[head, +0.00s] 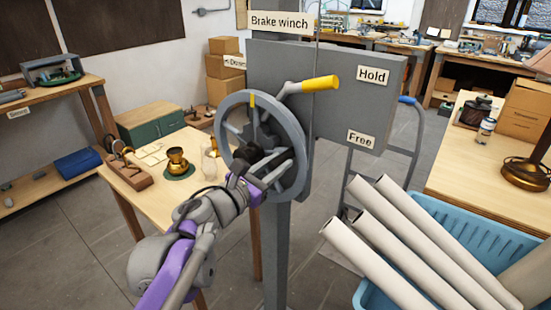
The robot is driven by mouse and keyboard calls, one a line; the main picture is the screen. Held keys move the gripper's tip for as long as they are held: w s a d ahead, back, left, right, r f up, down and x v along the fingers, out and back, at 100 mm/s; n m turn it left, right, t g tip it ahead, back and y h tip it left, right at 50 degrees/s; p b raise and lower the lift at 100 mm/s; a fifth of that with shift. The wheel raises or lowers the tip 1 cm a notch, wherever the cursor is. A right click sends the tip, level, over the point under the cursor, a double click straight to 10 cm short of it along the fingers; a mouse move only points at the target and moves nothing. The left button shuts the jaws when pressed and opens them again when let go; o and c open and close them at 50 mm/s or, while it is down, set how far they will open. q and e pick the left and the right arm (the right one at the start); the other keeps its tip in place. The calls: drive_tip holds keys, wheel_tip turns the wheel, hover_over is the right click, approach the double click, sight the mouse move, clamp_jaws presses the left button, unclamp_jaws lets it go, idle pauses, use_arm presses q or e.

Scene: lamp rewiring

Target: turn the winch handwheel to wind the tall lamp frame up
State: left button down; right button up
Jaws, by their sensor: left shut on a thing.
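The winch handwheel (228,111), a grey spoked ring with a yellow mark at its top, is mounted on the grey brake winch panel (280,58). My left gripper (262,160) is in front of the wheel's hub and lower spokes, shut on a part of the wheel; the fingers partly hide what they hold. A lever with a yellow handle (320,84) sticks out above the wheel, pointing right, nearer the "Hold" label (373,74) than the "Free" label (361,139). A thin cable (316,50) runs up from the panel. The tall lamp frame is not clearly seen. My right gripper is out of view.
A wooden table (135,190) with brass parts stands at left behind my arm. A blue crate (470,235) with several pale tubes (400,240) is at lower right. A hand truck (412,140) stands behind the panel. Bare floor (85,245) shows at lower left.

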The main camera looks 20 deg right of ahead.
use_arm(q)
drive_tip(key=c, duration=0.7)
unclamp_jaws()
drive_tip(key=shift+o, duration=0.2)
drive_tip(key=v, duration=1.1)
